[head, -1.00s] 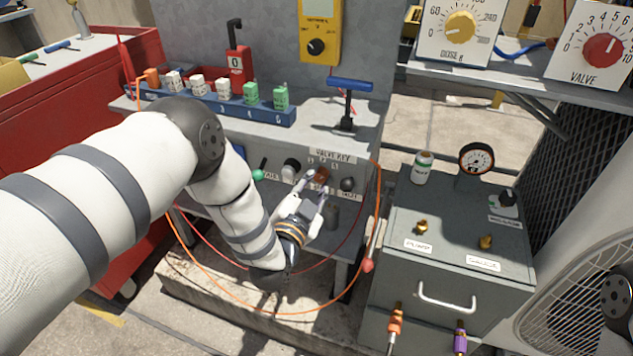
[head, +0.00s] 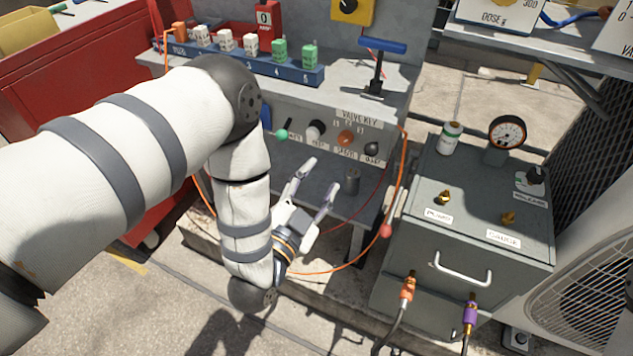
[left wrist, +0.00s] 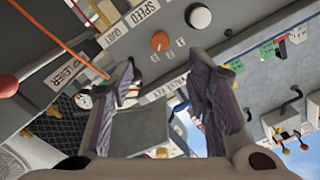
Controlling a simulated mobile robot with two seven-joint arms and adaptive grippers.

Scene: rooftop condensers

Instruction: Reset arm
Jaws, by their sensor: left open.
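My left gripper (head: 318,178) is open and empty, below and in front of the control panel (head: 290,112) on the grey bench. Its two fingers are spread apart, with clear space between them and the panel's knobs. The orange knob (left wrist: 160,41) shows there beyond the fingers. My right gripper is not in view.
A blue rack (head: 240,63) with several blocks and a blue T-handle (head: 382,46) stand on the bench. A grey box (head: 480,190) with a gauge (head: 507,132) and bottle (head: 450,138) is at right. An orange cable (head: 403,180) loops near my gripper. A red cabinet (head: 100,40) is at left.

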